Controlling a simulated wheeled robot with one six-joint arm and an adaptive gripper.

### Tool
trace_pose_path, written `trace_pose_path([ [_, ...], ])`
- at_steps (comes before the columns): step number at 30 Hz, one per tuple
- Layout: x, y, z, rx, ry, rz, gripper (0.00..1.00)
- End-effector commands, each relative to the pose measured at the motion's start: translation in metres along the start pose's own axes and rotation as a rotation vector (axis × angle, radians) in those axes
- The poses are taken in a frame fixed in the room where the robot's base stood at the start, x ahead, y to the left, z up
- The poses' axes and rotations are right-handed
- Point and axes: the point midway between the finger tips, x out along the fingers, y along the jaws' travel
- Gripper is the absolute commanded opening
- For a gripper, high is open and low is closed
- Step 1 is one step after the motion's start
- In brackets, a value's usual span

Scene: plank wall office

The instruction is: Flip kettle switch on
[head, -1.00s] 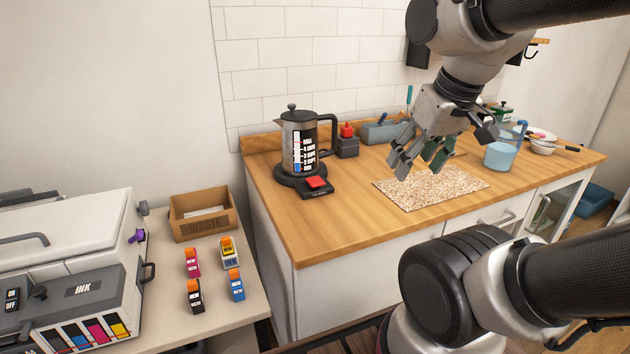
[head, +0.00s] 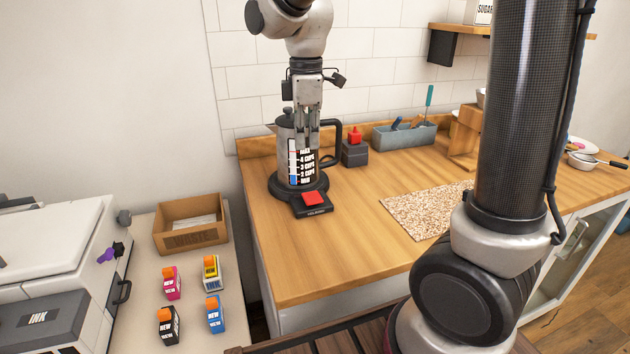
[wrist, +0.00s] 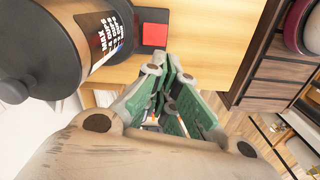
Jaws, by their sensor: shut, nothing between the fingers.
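The kettle (head: 285,140) is a dark and steel jug with a black handle and a cup scale, standing on a round black base on the wooden counter. Its red switch (head: 313,198) sits on a black block at the front of that base; I cannot tell its on or off state. My gripper (head: 307,147) points down, shut and empty, above the switch and in front of the kettle, hiding part of the jug. In the wrist view the red switch (wrist: 155,35) shows just beyond the fingertips (wrist: 170,65), with the kettle (wrist: 60,40) at upper left.
A dark box with a red knob (head: 355,150) stands right of the kettle. A speckled mat (head: 425,210) lies on the counter (head: 335,240). A waste box (head: 190,238) and several ink cartridges are on the left table.

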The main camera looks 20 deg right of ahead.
Motion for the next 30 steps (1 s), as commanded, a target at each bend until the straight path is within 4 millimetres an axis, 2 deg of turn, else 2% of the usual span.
trace_pose_path([
  [3,-0.003,0.000,0.000,-0.135,0.000,-0.001,0.00],
  [6,-0.003,-0.001,0.001,-0.194,-0.002,-0.003,0.00],
  [19,0.001,-0.001,0.001,-0.211,-0.002,-0.004,0.00],
  [23,0.014,-0.001,0.002,-0.210,-0.003,-0.006,0.00],
  [30,0.063,-0.002,0.002,-0.210,-0.004,-0.008,0.00],
])
